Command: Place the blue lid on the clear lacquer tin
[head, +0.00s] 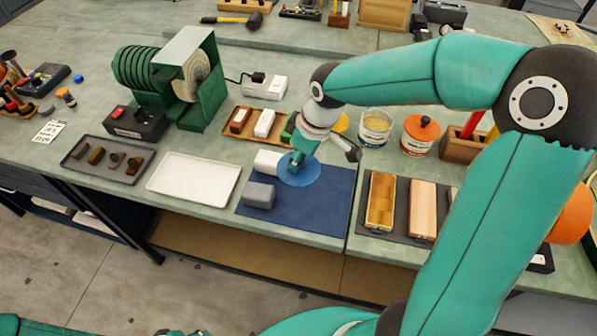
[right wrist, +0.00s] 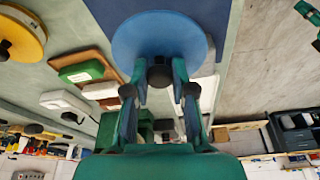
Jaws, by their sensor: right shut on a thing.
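The blue lid (head: 299,174) is a flat round disc above the blue mat. My right gripper (head: 297,160) is shut on its dark knob. In the right wrist view both fingers of my right gripper (right wrist: 158,88) close on the knob, and the lid (right wrist: 160,38) shows its broad face. An open tin (head: 376,128) with pale contents and a label stands at the back, right of the gripper and apart from the lid. It looks like the clear lacquer tin, but its label is too small to read. My left gripper is not clearly seen.
An orange-lidded tin (head: 420,135) stands right of the open tin. A yellow lid (head: 341,122) is partly hidden behind my right wrist. Grey (head: 259,195) and white blocks lie on the blue mat (head: 315,212). A white tray (head: 193,178) is empty. The mat's right part is clear.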

